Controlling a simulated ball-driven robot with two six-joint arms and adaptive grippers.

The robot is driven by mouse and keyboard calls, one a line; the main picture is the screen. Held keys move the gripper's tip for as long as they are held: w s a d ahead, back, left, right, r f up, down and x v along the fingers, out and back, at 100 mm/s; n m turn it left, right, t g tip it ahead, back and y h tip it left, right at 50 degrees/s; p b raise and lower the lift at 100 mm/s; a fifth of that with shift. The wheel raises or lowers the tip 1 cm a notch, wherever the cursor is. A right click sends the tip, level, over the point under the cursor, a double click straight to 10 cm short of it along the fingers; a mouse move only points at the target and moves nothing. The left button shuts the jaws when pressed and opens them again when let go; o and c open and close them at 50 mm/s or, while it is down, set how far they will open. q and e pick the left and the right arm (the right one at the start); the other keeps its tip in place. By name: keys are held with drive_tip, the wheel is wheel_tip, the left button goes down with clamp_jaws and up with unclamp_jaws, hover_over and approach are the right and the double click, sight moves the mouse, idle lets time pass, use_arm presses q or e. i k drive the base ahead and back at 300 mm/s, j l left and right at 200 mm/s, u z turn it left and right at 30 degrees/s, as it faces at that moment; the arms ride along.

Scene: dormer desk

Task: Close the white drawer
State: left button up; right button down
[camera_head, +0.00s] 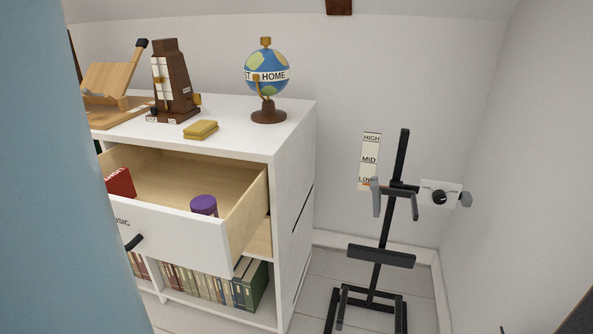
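The white drawer (167,231) is pulled well out of the white cabinet (291,209). Its front carries a black handle (134,242) and partly hidden lettering. Inside its pale wooden box are a purple cylindrical item (204,205) and a red item (120,182). The left part of the drawer front is hidden behind a large blue surface. Neither of my grippers can be made out in the view.
A close blue surface (55,170) blocks the left side. On the cabinet top stand a globe (266,75), a metronome (172,85), a yellow block (201,130) and a wooden stand (108,90). Books (205,284) fill the lower shelf. A black stand (381,257) occupies the right floor.

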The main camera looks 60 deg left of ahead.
sight(159, 224)
drive_tip(key=u, duration=2.9)
